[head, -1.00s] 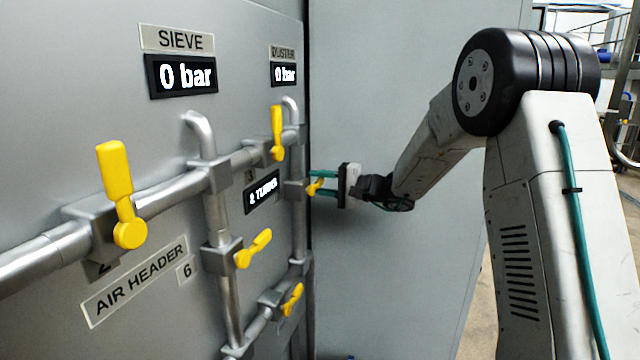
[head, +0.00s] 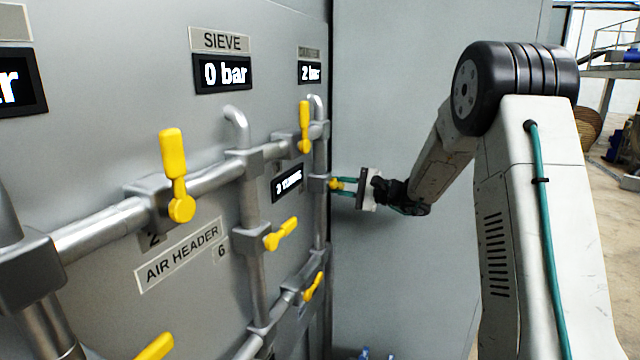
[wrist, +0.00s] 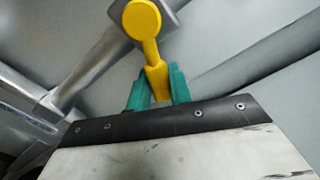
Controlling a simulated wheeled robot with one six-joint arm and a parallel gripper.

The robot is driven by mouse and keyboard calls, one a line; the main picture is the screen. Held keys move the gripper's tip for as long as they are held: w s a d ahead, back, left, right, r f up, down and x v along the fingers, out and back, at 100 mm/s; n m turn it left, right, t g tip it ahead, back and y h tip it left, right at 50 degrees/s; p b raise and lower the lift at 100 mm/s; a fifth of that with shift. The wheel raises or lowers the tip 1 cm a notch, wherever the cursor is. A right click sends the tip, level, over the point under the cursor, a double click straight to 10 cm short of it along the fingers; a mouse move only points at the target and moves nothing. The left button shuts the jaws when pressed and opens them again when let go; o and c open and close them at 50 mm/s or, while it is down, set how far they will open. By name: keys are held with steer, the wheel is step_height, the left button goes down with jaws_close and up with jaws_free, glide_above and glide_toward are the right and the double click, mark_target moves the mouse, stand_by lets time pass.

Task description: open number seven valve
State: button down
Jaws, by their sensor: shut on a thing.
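A yellow valve handle (head: 335,184) sits on the right-hand vertical pipe, below the display that reads about 2 bar. My gripper (head: 345,187) reaches it from the right, with its green fingers on both sides of the handle. In the wrist view the round yellow hub (wrist: 142,18) is at the top, and its lever runs down between the green fingers of my gripper (wrist: 159,84). The gripper is shut on this handle. No number seven label is readable beside it; the gripper and pipe may hide one.
Other yellow handles are on the pipes: one upright at left (head: 175,170), one upper right (head: 304,125), two lower (head: 281,233) (head: 313,286). The SIEVE display (head: 222,73) reads 0 bar. A grey wall (head: 430,90) stands behind my arm.

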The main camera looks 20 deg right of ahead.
steer(key=s+a+f+m, duration=0.3)
steer(key=s+a+m, duration=0.1)
steer(key=m, duration=0.9)
steer(key=shift+f, duration=0.25)
stand_by(0.4)
steer(key=c, duration=1.3)
jaws_free()
steer(key=shift+o, duration=0.2)
steer(key=v, duration=0.7)
steer(key=shift+s+d, duration=0.3)
